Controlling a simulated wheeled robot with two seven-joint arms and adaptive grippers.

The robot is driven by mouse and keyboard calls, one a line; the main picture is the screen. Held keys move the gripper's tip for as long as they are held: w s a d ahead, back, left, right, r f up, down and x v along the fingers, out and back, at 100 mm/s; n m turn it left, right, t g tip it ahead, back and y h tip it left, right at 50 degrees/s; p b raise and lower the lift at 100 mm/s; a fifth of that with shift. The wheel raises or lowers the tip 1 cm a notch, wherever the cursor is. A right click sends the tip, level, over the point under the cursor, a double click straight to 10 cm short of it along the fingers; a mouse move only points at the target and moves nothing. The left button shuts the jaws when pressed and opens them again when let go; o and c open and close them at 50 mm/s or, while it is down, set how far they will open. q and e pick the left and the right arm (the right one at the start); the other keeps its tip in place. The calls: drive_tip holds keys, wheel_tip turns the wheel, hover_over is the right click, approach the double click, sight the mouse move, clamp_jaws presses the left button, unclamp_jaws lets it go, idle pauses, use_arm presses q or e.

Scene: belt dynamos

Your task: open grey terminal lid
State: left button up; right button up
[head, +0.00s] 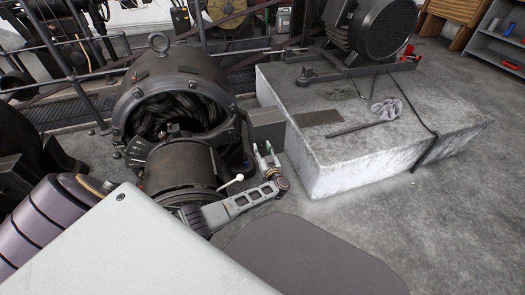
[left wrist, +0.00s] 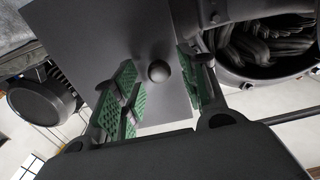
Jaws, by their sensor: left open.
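The grey terminal box (head: 267,128) stands out from the right side of the dynamo (head: 172,95), beside the pale block. In the left wrist view its flat grey lid (left wrist: 105,45) fills the upper middle, with a round dark knob (left wrist: 157,72) on it. My left gripper (head: 266,154) is open just in front of the box. In the left wrist view its green-padded fingers (left wrist: 163,85) stand either side of the knob, with gaps on both sides. The lid looks shut, though its edges are partly hidden. My right gripper is not in view.
A pale concrete block (head: 370,155) lies close right of the gripper, bearing a dark motor (head: 370,28), a thin rod (head: 355,129) and a crumpled rag (head: 387,109). Railings (head: 75,75) run behind the dynamo. A dark mat (head: 310,262) lies on the floor in front.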

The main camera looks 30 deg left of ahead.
use_arm(q)
clamp_jaws()
